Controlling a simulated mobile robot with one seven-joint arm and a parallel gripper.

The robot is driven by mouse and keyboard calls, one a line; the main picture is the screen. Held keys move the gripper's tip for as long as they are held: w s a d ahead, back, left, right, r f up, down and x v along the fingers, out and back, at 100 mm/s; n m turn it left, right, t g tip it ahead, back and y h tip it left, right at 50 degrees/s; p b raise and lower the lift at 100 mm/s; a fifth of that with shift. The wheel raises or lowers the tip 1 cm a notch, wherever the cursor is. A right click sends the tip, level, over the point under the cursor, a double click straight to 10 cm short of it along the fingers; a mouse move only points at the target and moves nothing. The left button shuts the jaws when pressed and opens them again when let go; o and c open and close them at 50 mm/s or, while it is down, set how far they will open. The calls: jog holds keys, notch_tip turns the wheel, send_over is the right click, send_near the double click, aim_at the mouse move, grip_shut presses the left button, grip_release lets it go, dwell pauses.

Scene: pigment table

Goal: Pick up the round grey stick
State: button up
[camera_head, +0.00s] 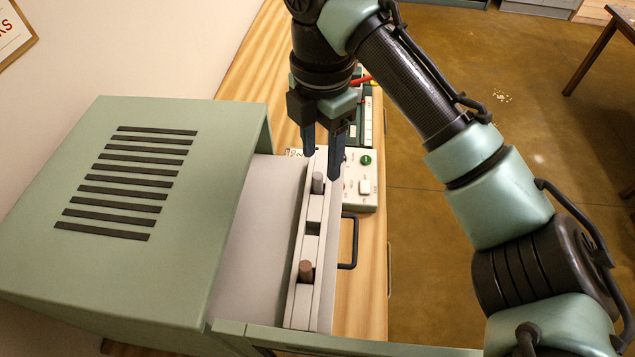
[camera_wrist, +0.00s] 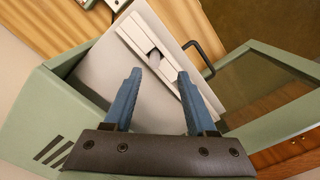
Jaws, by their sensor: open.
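A short round grey stick (camera_head: 318,183) stands upright in a slot of the long pale rack (camera_head: 296,302). A brown stick (camera_head: 306,270) stands in the same rack, nearer the camera. My gripper (camera_head: 322,166) is open, its dark blue fingers pointing down above the far part of the rack, close to the grey stick. In the wrist view, the grey stick (camera_wrist: 154,58) shows in the rack (camera_wrist: 135,34), between the two spread fingertips (camera_wrist: 159,72). I cannot tell how far above it the fingertips are. Nothing is held.
The rack lies on a light grey shelf (camera_head: 262,235) extending from a green slatted cabinet (camera_head: 95,225). An open green door (camera_head: 350,341) crosses the front. A black handle (camera_head: 352,243) sticks out right of the rack. A white control box (camera_head: 366,200) stands behind it on the wooden table (camera_head: 372,275).

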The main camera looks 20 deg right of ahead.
aim_at(317, 176)
jog(key=shift+w+a+f+p, duration=0.15)
jog(key=shift+f+p, duration=0.4)
jog(key=shift+f, duration=0.9)
jog(key=shift+w+a+f+p, duration=0.1)
jog(key=shift+w+f+p, duration=0.3)
jog(key=shift+f, duration=1)
jog(key=shift+s, duration=0.15)
grip_shut()
